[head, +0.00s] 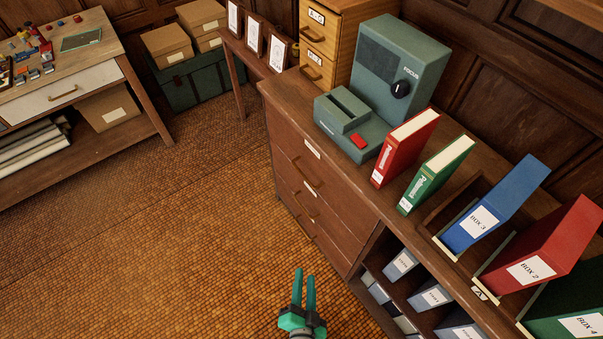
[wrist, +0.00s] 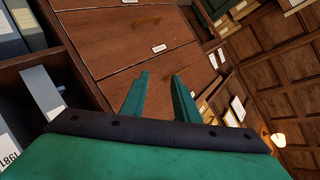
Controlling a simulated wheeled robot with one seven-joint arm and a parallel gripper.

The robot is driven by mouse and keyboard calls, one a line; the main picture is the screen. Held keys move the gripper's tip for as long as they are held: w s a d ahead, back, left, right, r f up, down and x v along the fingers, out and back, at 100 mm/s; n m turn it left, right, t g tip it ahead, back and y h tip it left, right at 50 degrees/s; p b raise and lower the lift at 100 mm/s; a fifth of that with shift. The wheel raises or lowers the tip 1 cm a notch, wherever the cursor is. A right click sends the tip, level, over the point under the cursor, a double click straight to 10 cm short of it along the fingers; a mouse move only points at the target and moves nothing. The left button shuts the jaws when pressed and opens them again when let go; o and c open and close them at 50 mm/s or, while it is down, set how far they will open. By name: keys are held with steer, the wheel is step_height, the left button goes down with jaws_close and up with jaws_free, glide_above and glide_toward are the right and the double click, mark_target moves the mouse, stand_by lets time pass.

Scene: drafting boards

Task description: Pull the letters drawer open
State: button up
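A dark wood cabinet has several stacked drawers, all shut, with bar handles and small white labels. The top drawer (head: 285,146) has a label and a handle (head: 308,171). A lower drawer (head: 290,191) has its own label and handle. The label writing is too small to read, so I cannot tell which is the letters drawer. In the wrist view, drawer fronts (wrist: 125,40) lie beyond the fingers, with a handle (wrist: 142,22) and a label (wrist: 158,48). My gripper (head: 304,274) is open and empty, in front of the cabinet, apart from the handles.
Open shelves with grey binders (head: 400,263) adjoin the drawers at the right. On the cabinet top stand a green machine (head: 400,60), a wood card-drawer unit (head: 345,30), and red and green books (head: 405,145). The tiled floor (head: 190,230) left of my gripper is clear.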

steer(key=w+f+m+y, duration=0.1)
steer(key=w+f+m, duration=0.2)
steer(key=w, duration=0.4)
steer(key=m+t+y, duration=0.2)
steer(key=m+y, duration=0.2)
steer(key=m, duration=0.1)
glide_toward(302, 173)
steer(key=x, duration=1)
steer(key=shift+f, duration=0.25)
steer(key=shift+c, duration=0.7)
jaws_close()
